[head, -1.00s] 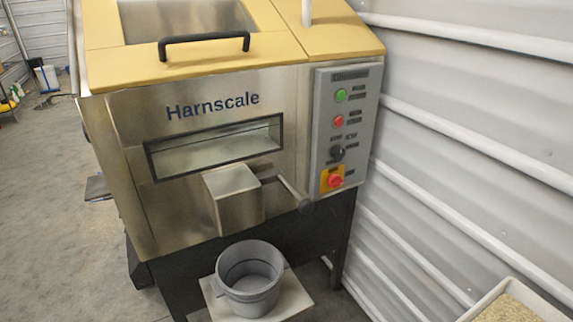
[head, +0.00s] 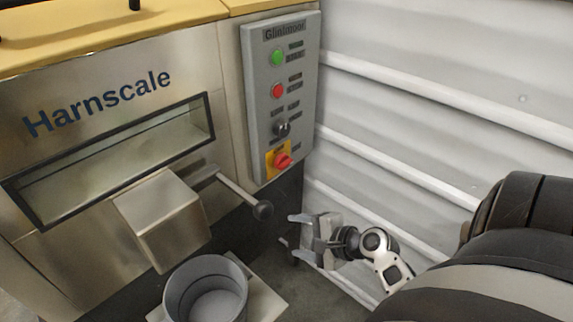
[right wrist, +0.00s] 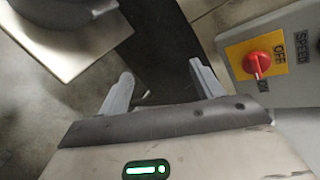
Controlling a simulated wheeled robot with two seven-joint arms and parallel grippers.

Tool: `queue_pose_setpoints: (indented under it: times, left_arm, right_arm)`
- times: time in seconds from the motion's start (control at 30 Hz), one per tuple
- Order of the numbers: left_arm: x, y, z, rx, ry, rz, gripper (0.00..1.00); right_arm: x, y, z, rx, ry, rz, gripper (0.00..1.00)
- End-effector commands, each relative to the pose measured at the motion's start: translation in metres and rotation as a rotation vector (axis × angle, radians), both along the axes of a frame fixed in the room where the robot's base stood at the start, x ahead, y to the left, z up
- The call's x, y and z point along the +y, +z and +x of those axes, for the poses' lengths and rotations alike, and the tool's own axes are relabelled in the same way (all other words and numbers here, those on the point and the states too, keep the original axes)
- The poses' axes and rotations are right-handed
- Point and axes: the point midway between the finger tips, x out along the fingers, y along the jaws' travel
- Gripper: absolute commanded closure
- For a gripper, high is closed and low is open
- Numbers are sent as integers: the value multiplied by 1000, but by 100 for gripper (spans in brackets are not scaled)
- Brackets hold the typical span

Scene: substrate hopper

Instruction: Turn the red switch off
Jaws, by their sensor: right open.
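The red switch (head: 283,161) is a rotary knob on a yellow plate at the bottom of the grey control panel (head: 258,100). In the right wrist view the red switch (right wrist: 257,64) is at the right, with the words OFF and ON on its plate. I cannot tell surely which word it points to. My right gripper (head: 290,229) is open and empty, below the switch and apart from it. In the right wrist view my right gripper (right wrist: 161,69) has its fingers left of the switch, with nothing between them. My left gripper is out of view.
A lever with a black ball end (head: 262,210) sticks out from the hopper between the spout (head: 162,222) and my right gripper. A grey bucket (head: 173,290) stands below the spout. Green and red buttons and a black knob sit above the switch. A corrugated wall (head: 420,110) is at the right.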

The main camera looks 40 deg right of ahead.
Motion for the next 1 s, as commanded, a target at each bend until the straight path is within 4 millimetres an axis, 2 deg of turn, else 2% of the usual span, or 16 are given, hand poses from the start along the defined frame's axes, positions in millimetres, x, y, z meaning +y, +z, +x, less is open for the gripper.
queue_pose_setpoints:
  times: [0.03,0.2,0.33,0.47,0.57,0.67,1.0]
  left_arm:
    - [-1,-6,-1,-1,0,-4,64]
    - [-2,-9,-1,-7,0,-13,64]
    - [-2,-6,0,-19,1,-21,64]
    - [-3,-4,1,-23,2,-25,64]
    - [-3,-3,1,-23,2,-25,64]
    - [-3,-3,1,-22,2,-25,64]
    - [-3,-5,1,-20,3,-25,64]
  right_arm:
    - [-22,4,3,-30,-115,204,34]
    - [-76,37,-3,-164,-344,786,34]
    - [-100,56,-13,-249,-399,1042,34]
    - [-109,65,-15,-287,-413,1144,34]
    - [-109,66,-7,-291,-412,1158,34]
    - [-108,67,10,-291,-410,1155,34]
    - [-101,66,84,-289,-410,1152,34]
